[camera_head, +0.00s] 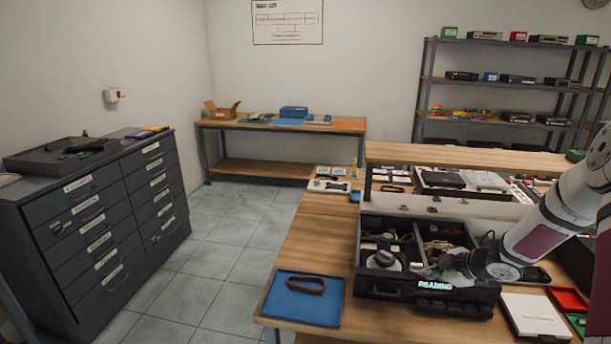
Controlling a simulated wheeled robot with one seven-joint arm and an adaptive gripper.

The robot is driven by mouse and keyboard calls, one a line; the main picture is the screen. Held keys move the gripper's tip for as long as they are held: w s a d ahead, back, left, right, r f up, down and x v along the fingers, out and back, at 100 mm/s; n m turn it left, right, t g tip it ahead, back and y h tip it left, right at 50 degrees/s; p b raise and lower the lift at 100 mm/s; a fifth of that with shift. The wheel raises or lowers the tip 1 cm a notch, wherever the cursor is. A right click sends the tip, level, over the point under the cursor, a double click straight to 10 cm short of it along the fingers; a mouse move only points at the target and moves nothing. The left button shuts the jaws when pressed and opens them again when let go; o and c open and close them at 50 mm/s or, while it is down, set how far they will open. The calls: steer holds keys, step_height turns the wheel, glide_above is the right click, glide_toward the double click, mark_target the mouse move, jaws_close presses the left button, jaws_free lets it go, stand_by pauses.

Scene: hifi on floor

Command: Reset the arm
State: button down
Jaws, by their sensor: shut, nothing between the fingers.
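My arm comes in from the right edge and reaches down to the left over the workbench (305,235). My gripper (428,271) is low over the front of a black divided box (385,285) on the bench. Its fingers are small and dark against the box, and I see nothing held in them. The box holds a rounded grey item in its left compartment and light cables in its right one. A glowing label reading "READING" shows on the box's front. I cannot tell whether the gripper touches the box or its contents.
A raised shelf (450,156) stands behind. A dark drawer cabinet (95,225) stands left across open floor.

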step_height(320, 180, up, 17)
steer(key=m+h, duration=0.4)
steer(key=h, duration=0.1)
steer(key=s+a+r+m+h, duration=0.3)
steer(key=s+a+r+m, duration=0.15)
steer(key=s+r, duration=0.55)
steer(key=s+a+r+m+g+y, duration=0.1)
steer(key=s+a+r+m+y, duration=0.1)
steer(key=s+a, duration=0.6)
steer(key=s+a+r+m+g+y, duration=0.1)
steer(key=s+a+r+m+y, duration=0.1)
steer(key=s+a, duration=0.7)
steer(key=s+m, duration=0.1)
steer(key=s, duration=0.6)
steer(key=shift+s+r+g+y, duration=0.15)
steer(key=shift+s+g+y, duration=0.15)
steer(key=shift+s+g, duration=0.1)
